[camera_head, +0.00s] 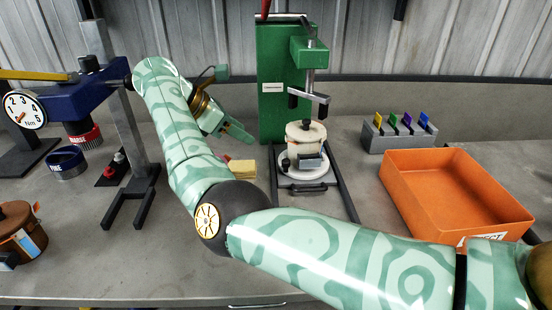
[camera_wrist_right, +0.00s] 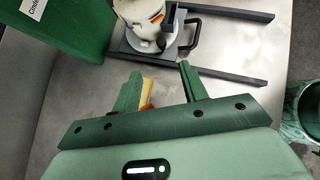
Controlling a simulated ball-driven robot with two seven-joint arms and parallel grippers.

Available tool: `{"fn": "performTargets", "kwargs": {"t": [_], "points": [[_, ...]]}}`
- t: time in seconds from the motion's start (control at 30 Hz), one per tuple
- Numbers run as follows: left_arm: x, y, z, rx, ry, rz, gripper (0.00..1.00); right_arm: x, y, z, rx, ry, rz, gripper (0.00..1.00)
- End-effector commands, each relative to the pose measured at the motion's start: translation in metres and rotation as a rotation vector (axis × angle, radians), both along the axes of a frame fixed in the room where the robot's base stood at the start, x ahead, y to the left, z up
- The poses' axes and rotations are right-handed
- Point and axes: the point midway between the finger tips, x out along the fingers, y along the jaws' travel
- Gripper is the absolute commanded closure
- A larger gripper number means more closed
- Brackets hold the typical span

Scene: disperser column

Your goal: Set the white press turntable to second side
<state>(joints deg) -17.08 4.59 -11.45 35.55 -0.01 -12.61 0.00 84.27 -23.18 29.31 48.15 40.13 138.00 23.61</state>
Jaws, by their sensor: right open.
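A green press (camera_head: 275,85) stands at the back centre of the bench. Its white turntable (camera_head: 292,176) is a round disc at the foot of the press, and a cream pot with a dark knob (camera_head: 305,133) stands on it. In the right wrist view the turntable (camera_wrist_right: 143,42) is at the top, beyond the fingers. My right gripper (camera_head: 238,103) is left of the press column. In the wrist view its two fingers (camera_wrist_right: 160,85) are apart, with no object held between them. My left gripper is not in view.
A yellow block (camera_head: 241,170) lies left of the turntable. Dark rails (camera_head: 343,190) run forward from the press. An orange bin (camera_head: 450,185) and a rack of coloured tabs (camera_head: 397,135) stand right.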

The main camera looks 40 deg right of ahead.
Motion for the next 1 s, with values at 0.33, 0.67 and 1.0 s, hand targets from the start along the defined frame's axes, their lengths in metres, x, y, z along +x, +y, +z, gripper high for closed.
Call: {"fn": "performTargets", "kwargs": {"t": [0.33, 0.67, 1.0], "points": [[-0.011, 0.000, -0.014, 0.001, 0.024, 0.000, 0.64, -0.006, -0.034, -0.045, 0.023, -0.003, -0.012, 0.57], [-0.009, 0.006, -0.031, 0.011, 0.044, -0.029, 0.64, -0.014, -0.089, -0.100, 0.021, -0.004, -0.011, 0.57], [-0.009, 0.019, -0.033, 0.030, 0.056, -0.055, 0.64, -0.018, -0.109, -0.116, 0.020, -0.007, -0.007, 0.57]]}}
